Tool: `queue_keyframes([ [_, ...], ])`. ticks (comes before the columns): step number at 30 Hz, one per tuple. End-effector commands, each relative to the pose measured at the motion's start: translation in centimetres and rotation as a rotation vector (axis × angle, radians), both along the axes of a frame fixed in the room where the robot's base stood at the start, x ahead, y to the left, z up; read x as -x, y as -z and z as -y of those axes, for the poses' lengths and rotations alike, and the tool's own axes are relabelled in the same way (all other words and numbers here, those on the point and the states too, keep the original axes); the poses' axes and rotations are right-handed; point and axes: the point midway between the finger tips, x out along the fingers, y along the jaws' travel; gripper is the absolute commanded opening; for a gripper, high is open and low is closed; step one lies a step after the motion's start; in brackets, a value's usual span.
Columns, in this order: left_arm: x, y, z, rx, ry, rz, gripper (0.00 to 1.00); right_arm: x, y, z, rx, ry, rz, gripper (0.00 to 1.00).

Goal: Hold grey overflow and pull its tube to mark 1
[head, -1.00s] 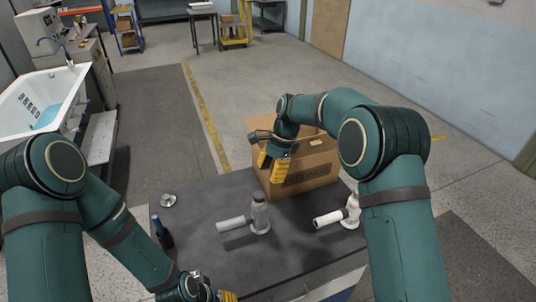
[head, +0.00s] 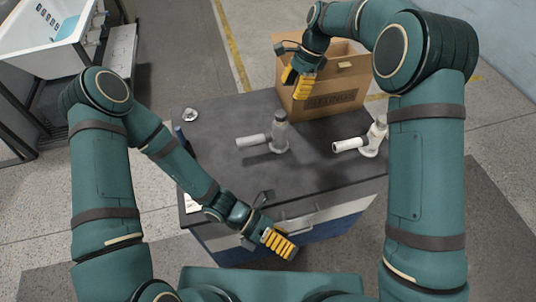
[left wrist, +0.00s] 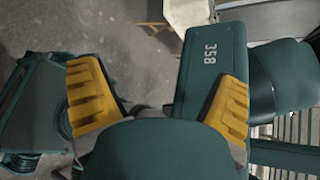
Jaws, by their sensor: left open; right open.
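The grey overflow (head: 280,133) stands upright on the dark table top, with its lighter grey tube (head: 252,141) sticking out to the left. Any marks on the tube are too small to read. My left gripper (head: 279,243) is open and empty, low in front of the table's front edge; in the left wrist view its yellow fingers (left wrist: 160,100) are spread apart with nothing between them. My right gripper (head: 298,84) is open and empty, above the back of the table, beside the cardboard box and behind the grey overflow.
A white overflow (head: 372,141) with a white tube stands on the table's right side. The cardboard box (head: 335,88) is at the back right. A small round metal part (head: 190,115) and a dark bottle (head: 180,137) are at the left. A white bathtub (head: 45,32) stands far left.

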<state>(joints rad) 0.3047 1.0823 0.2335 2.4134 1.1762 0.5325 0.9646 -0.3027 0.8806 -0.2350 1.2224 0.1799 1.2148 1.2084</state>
Motion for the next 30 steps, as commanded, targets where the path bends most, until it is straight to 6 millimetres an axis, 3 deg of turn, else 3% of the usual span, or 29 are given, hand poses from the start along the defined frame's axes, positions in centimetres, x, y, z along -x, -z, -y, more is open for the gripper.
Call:
queue_keyframes([
  [6, -4.8, -4.1, 3.8, 0.163, -0.402, -0.567, 0.91, 0.0, 0.0, 0.0, 0.000, 0.000, 0.000, 0.46],
  [12, -11.6, -6.2, 4.3, 0.382, -0.736, -1.069, 0.91, 0.0, 0.0, 0.0, 0.000, 0.000, 0.000, 0.46],
  [17, -17.2, -6.2, 2.4, 0.618, -0.972, -1.436, 0.91, 0.0, 0.0, 0.0, 0.000, 0.000, 0.000, 0.46],
  [21, -21.0, -5.2, -0.5, 0.856, -1.140, -1.694, 0.91, 0.0, 0.0, 0.0, 0.000, 0.000, 0.000, 0.46],
  [25, -23.0, -3.9, -3.1, 1.055, -1.248, -1.849, 0.91, 0.0, 0.0, 0.0, 0.000, 0.000, 0.000, 0.46],
  [30, -24.1, -2.9, -5.3, 1.219, -1.318, -1.943, 0.91, 0.0, 0.0, 0.0, 0.000, 0.000, 0.000, 0.46],
])
